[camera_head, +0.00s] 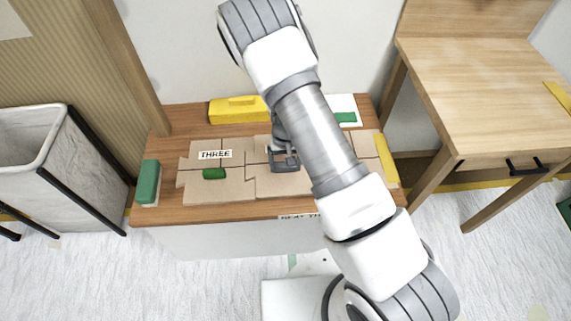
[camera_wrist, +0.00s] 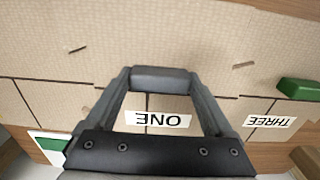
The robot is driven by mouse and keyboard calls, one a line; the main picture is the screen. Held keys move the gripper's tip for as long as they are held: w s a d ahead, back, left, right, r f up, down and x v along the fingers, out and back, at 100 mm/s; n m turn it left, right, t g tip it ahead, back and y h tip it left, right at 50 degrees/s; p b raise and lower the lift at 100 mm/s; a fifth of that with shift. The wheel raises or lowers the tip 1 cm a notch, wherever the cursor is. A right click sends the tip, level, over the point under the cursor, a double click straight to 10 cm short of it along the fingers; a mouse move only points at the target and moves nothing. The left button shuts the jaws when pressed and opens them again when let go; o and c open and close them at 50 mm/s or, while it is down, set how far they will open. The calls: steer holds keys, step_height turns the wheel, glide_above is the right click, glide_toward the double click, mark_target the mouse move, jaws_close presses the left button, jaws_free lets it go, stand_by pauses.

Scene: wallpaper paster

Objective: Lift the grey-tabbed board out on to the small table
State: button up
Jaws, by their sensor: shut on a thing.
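My gripper (camera_head: 285,160) is over the middle of a low wooden table, its fingers pointing down at flat tan boards. In the wrist view my gripper (camera_wrist: 160,80) is shut on a grey tab (camera_wrist: 160,76) that spans its fingertips. The tab's tan board (camera_wrist: 165,102) has a label reading ONE, seen upside down between the fingers. The boards fit closely together, and I cannot tell whether this one is raised. My arm hides part of it in the head view. A second wooden table (camera_head: 480,85) stands at the right, its visible top mostly clear.
A board labelled THREE (camera_head: 214,154) with a green tab (camera_head: 214,173) lies left of my gripper. A green block (camera_head: 148,182), a yellow block (camera_head: 238,109) and a yellow strip (camera_head: 386,158) sit around the boards. A grey bin (camera_head: 75,165) stands at the left.

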mark_target(285, 164)
steer(key=shift+r+p, duration=0.6)
steer(key=shift+r, duration=0.5)
steer(key=shift+w, duration=0.1)
steer(key=shift+r+p, duration=1.45)
steer(key=shift+r, duration=0.5)
steer(key=shift+r, duration=0.1)
steer(key=shift+w+r, duration=0.1)
steer(key=shift+r, duration=0.25)
steer(key=s+d+r+p, duration=0.1)
steer(key=d+r+p, duration=0.2)
steer(key=r, duration=0.6)
steer(key=d+r+p, duration=0.3)
steer(key=r+p, duration=0.3)
steer(key=r, duration=0.4)
steer(key=s+d+r+p, duration=0.1)
steer(key=d+r+p, duration=0.2)
steer(key=r, duration=0.7)
steer(key=shift+s+d+r+p, duration=0.15)
steer(key=shift+s+d+p, duration=0.2)
steer(key=shift+p, duration=0.5)
